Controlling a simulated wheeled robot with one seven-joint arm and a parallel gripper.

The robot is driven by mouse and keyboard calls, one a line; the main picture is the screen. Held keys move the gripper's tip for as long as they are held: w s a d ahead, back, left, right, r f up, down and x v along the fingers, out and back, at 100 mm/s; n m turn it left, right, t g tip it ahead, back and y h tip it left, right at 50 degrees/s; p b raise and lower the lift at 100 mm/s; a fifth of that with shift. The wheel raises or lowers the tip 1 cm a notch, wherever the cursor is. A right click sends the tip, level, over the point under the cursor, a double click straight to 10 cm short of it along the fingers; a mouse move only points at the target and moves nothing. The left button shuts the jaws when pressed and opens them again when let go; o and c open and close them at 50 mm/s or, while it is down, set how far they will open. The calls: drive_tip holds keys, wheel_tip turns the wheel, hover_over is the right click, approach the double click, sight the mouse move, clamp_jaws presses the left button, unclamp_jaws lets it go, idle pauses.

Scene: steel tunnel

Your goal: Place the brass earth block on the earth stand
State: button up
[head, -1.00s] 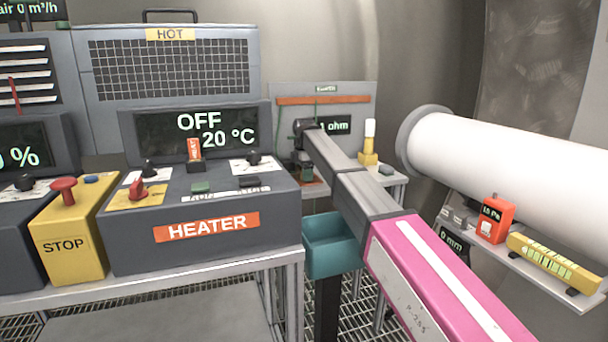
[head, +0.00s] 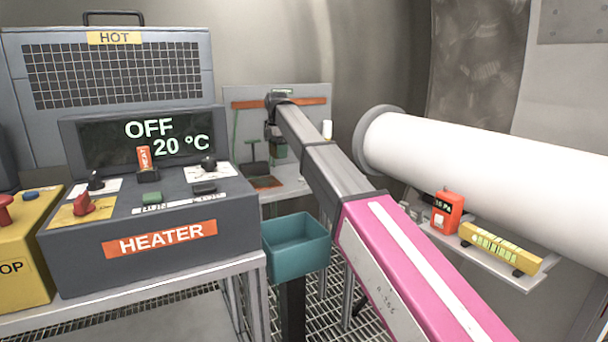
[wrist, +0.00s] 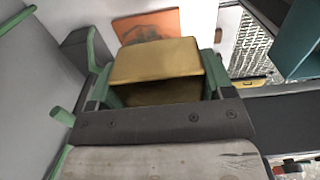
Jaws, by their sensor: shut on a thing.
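My gripper (wrist: 155,75) is shut on the brass earth block (wrist: 155,62), which sits between its green fingers in the wrist view. An orange-red patch (wrist: 148,25) on a pale surface shows beyond the block. In the head view my gripper (head: 279,152) hangs small at the far end of the arm, above the pale bench; the block cannot be made out there. The likely earth stand is the dark upright with a foot (head: 254,160) beside the orange-red patch (head: 266,182). Its label is not readable, so I cannot be sure.
A grey back panel (head: 243,120) with an orange bar stands behind the gripper. The heater box (head: 150,215) is at left, a teal bin (head: 296,245) in front of the bench. A large white cylinder (head: 480,155) and orange gauge (head: 447,212) are at right.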

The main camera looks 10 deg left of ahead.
drive_tip(key=w+d, duration=0.2)
drive_tip(key=d, duration=0.6)
drive_tip(key=w+d+f, duration=0.4)
drive_tip(key=w, duration=0.1)
drive_tip(key=w+d+f, duration=0.2)
drive_tip(key=w, duration=0.1)
drive_tip(key=shift+w+d+f, duration=0.1)
drive_tip(key=shift+w+f, duration=0.05)
drive_tip(key=shift+w, duration=0.1)
drive_tip(key=shift+w+d+f, duration=0.3)
drive_tip(key=shift+w, duration=0.05)
drive_tip(key=shift+f, duration=2)
drive_tip(key=shift+f, duration=0.1)
drive_tip(key=o, duration=1.2)
wheel_tip(320, 180, up, 12)
drive_tip(key=shift+r, duration=0.15)
